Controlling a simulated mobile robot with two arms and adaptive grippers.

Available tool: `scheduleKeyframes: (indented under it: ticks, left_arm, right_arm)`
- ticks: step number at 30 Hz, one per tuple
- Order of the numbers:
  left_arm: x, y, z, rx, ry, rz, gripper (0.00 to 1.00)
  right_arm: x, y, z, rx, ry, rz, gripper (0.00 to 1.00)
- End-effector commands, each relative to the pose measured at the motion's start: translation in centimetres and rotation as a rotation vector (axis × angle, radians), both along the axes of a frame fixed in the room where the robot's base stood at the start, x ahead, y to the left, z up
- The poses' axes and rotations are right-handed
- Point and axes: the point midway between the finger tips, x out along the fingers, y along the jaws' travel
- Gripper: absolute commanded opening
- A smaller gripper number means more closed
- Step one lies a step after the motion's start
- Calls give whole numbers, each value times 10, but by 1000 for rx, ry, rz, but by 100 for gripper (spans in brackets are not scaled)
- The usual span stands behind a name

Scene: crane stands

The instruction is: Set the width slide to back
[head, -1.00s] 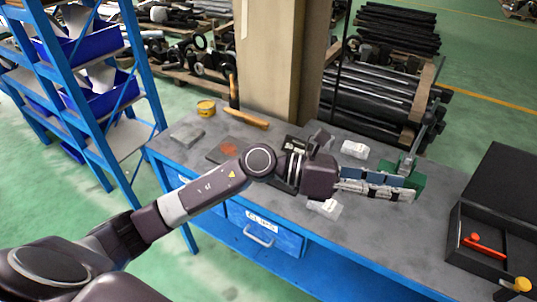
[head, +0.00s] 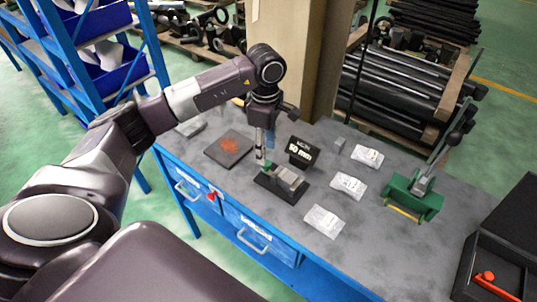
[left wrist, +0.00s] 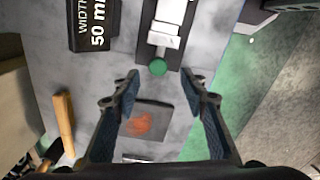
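The width slide is a metal block (head: 291,179) on a black base (head: 272,188), with a green knob (left wrist: 157,67) at one end. It stands on the grey bench in front of a black sign (head: 302,152) marked 50 mm. My left gripper (head: 262,156) points down at the knob end of the slide. In the left wrist view, my left gripper (left wrist: 162,77) is open, with the knob between and just beyond its fingertips. I see no contact; the fingers partly hide the knob in the head view. My right gripper is not in view.
A dark plate with a rusty patch (head: 230,148) lies left of the slide. Several clear bags, one near the front edge (head: 324,221), lie to its right. A green lever device (head: 412,201) stands further right, and a black box (head: 505,245) at the right edge. A wooden post rises behind.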

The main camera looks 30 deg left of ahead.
Motion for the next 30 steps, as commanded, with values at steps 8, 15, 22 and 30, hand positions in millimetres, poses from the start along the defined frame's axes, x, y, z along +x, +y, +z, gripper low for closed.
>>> scheduleKeyframes:
  ticks: [8, 15, 22, 30]
  left_arm:
    - [0, -1, -38, -3, 0, 1, 40]
    - [1, -1, -47, -4, -2, 0, 40]
    - [1, -1, -47, -4, -2, 0, 30]
    - [1, -2, -47, -5, -3, 0, 0]
  right_arm:
    - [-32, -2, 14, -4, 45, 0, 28]
    - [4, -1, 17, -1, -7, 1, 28]
    - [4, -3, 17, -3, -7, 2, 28]
    - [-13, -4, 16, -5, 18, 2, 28]
